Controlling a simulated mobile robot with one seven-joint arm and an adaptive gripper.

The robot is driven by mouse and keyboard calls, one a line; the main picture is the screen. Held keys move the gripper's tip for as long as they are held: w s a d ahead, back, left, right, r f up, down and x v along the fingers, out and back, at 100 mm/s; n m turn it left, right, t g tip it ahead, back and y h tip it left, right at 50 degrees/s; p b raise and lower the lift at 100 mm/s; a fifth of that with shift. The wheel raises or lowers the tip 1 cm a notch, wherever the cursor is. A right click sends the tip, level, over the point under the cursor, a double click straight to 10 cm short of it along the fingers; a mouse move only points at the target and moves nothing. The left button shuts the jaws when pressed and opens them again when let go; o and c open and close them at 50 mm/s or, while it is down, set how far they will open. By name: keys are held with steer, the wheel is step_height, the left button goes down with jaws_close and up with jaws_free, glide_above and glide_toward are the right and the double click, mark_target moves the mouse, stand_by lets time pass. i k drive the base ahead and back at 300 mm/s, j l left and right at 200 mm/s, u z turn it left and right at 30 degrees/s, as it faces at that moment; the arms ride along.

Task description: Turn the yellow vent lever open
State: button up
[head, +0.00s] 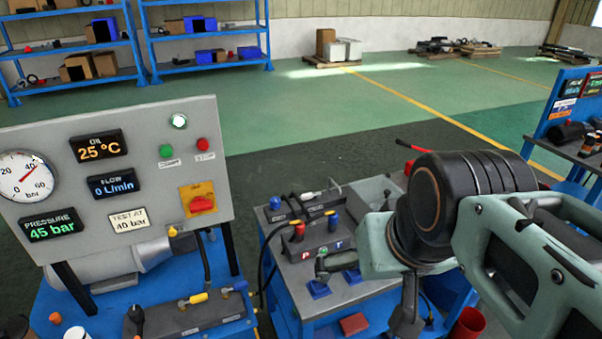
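A lever with a yellow grip (196,298) lies on a dark manifold block (185,318) at the front of the left stand. I see no label telling which is the vent lever. My gripper (404,322) is partly in view at the lower right, over the front of the middle cart and to the right of both levers. My arm hides much of it, and its finger opening is unclear. I see nothing held in it.
The left stand's panel (130,225) shows pressure 45 bar, oil 25 °C, flow 0 L/min and a red rotary switch (202,204). A black hose (268,250) hangs at the cart's left edge. A red cup (467,326) is at lower right.

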mark_target(203, 296)
steer(key=k+u, duration=0.1)
steer(key=u, duration=0.25)
steer(key=k+u, duration=0.1)
steer(key=u, duration=0.3)
steer(key=k+j+u, duration=0.1)
steer(key=u, duration=0.25)
steer(key=i, duration=0.55)
